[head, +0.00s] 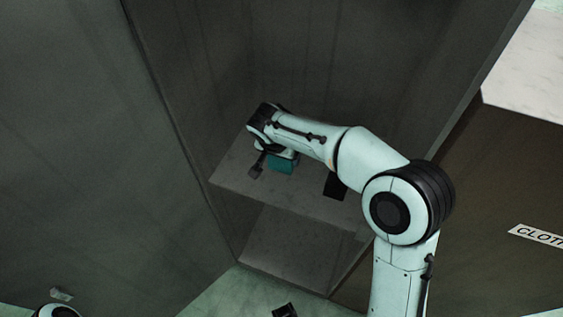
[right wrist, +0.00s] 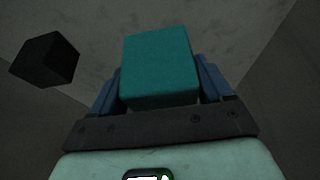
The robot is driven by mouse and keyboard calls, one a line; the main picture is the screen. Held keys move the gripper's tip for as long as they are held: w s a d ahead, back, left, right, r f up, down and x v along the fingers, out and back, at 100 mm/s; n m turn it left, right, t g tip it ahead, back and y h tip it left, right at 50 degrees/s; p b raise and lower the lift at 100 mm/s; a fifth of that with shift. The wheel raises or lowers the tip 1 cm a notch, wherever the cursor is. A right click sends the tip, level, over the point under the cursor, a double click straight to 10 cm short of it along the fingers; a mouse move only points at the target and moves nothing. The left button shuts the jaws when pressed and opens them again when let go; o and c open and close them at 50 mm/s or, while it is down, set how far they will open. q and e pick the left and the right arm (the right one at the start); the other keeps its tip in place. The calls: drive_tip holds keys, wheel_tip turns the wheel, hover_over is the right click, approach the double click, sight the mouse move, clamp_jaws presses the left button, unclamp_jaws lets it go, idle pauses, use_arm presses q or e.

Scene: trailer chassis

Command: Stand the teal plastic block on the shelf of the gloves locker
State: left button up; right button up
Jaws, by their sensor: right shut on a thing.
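The teal plastic block (head: 281,164) is at the end of my right arm, over the grey shelf (head: 229,173) inside an open locker. In the right wrist view my right gripper (right wrist: 160,88) is shut on the teal block (right wrist: 158,62), with a blue finger on each side of it. The block's lower end is hidden by the gripper. I cannot tell whether the block touches the shelf. No gloves label shows. My left gripper is not in view.
A black block (head: 335,187) is on the shelf, right of the teal block; a dark cube (right wrist: 46,60) shows in the right wrist view. Locker walls enclose the shelf closely. A panel marked "CLOTH" (head: 537,235) stands at right. A small black object (head: 285,310) lies below.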

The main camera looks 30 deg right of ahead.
sight(282, 162)
drive_tip(key=shift+f, duration=1.7)
drive_tip(key=shift+f+b, duration=0.2)
drive_tip(key=shift+b, duration=0.2)
drive_tip(key=o, duration=1.1)
drive_tip(key=shift+r, duration=0.25)
drive_tip(key=p+v, duration=0.1)
drive_tip(key=v, duration=1.1)
drive_tip(key=shift+p, duration=0.35)
